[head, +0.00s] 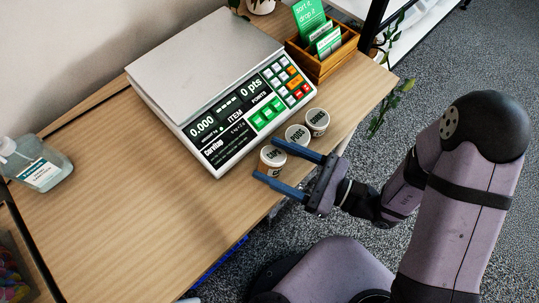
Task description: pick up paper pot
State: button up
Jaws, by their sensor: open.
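Three small paper pots with printed lids stand in a slanting row in front of the scale, in the head view. The nearest pot (272,159) has a lid that seems to read "CAPS". The middle pot (297,134) seems to read "PODS", and the far pot (317,121) has a lid I cannot read surely. My gripper (266,159) is open, with its two blue fingers reaching left from the table's right edge. In the picture the fingers lie on either side of the nearest pot. I cannot tell whether they touch it.
A scale (203,73) with a keypad stands just behind the pots. A wooden box (322,57) with green cards is at the back right. A sanitizer bottle (38,165) stands at the left. The wooden table (130,220) is clear at front left; its edge runs below my gripper.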

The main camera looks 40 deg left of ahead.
jog(key=shift+s+d+f, duration=0.1)
jog(key=shift+s+f, duration=0.1)
jog(key=shift+f, duration=0.45)
jog(key=shift+x, duration=2.5)
jog(key=c, duration=0.6)
